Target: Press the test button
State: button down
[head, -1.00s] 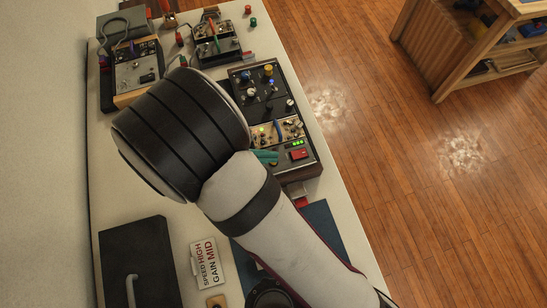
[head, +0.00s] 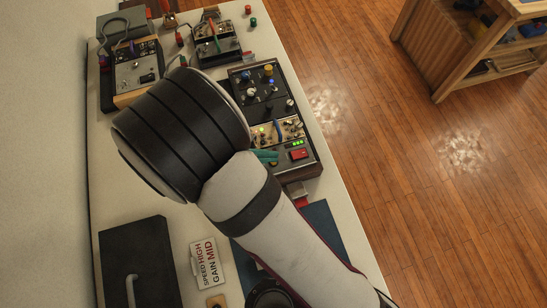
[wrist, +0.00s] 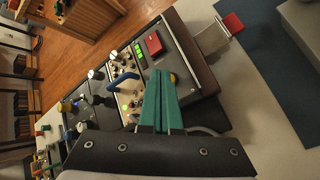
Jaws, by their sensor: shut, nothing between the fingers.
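A dark control panel with wooden sides (head: 313,166) stands on the white bench in the head view. A red square button (head: 299,154) sits at its near end beside a row of green lights; the button also shows in the wrist view (wrist: 153,43). I cannot read a label on it. My gripper (wrist: 160,74) has teal fingers closed together and empty. The fingertips are over the near part of the panel, apart from the red button in the picture, next to a yellow round part (wrist: 173,78). In the head view my arm hides most of the gripper.
The panel carries several knobs and a blue-handled lever (wrist: 122,77). A metal piece with a red end (wrist: 233,23) lies beside the panel. A card reading "SPEED HIGH GAIN MID" (head: 210,263) and a dark case (head: 137,265) are on the near bench. Other devices stand farther back.

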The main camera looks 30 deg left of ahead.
jog(key=shift+r, duration=0.45)
jog(key=shift+r, duration=2.5)
jog(key=s+d+r+m+g+y, duration=0.1)
jog(key=d+r+m+g, duration=0.3)
jog(key=d+m, duration=0.4)
jog(key=s+d+r+m+g+y, duration=0.1)
jog(key=d+r+m+g, duration=0.4)
jog(key=d, duration=0.6)
jog(key=s+d+m+t+y, duration=0.1)
jog(key=s+m+y, duration=0.4)
jog(key=m, duration=0.6)
jog(key=shift+s+d+r+m+t+y, duration=0.35)
jog(key=shift+s+d, duration=0.3)
jog(key=shift+s, duration=0.25)
